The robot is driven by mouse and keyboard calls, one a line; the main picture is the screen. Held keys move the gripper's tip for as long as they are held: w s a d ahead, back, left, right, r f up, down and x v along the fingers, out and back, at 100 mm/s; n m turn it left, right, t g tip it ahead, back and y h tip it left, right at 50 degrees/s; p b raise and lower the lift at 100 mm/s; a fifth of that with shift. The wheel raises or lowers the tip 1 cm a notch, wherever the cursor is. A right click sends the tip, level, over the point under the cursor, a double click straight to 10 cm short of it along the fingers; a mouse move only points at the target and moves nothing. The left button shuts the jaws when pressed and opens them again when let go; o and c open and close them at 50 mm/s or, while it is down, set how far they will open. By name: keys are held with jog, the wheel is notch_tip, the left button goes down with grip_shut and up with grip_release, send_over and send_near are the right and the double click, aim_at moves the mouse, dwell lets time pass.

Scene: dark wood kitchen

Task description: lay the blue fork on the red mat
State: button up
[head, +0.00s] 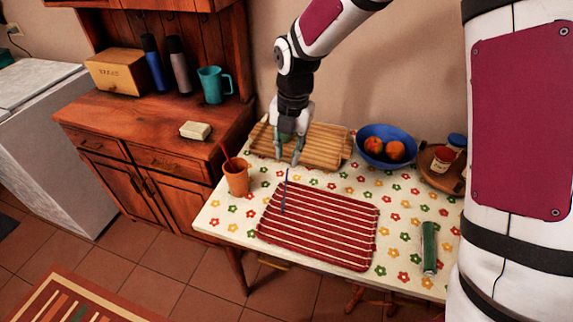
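The blue fork (284,192) is a thin dark blue strip at the upper left of the red mat (335,222). Its lower part overlaps the mat in the picture, and its upper end reaches past the mat's far edge. I cannot tell whether it touches the mat. The mat is red with pale stripes and lies flat on the table. My gripper (288,160) points down just beyond the fork's upper end, in front of a wooden slatted board.
The slatted board (325,148) lies behind the mat. An orange cup (236,180) holding a red stick stands left. A blue bowl (372,156) with oranges and a round wooden tray (433,174) with jars stand back right. A green can (429,247) is right of the mat.

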jog(key=shift+r, duration=0.75)
jog(key=s+d+r+m+t+h, duration=0.1)
jog(key=s+d+r+m, duration=0.4)
jog(key=r+m, duration=0.2)
jog(key=s+d+r+m+t, duration=0.1)
jog(key=s+d+r+m, duration=0.3)
jog(key=s+r+m, duration=0.25)
jog(key=s+d+r+m+t, duration=0.1)
jog(key=s+d+r+m, duration=0.1)
jog(key=s+m, duration=0.5)
jog(key=s+d+r+m+t, duration=0.1)
jog(key=s+d+r+m, duration=0.1)
jog(key=s+d+m, duration=0.2)
jog(key=s+m, duration=0.3)
jog(key=m, duration=0.4)
jog(key=shift+s+t, duration=0.3)
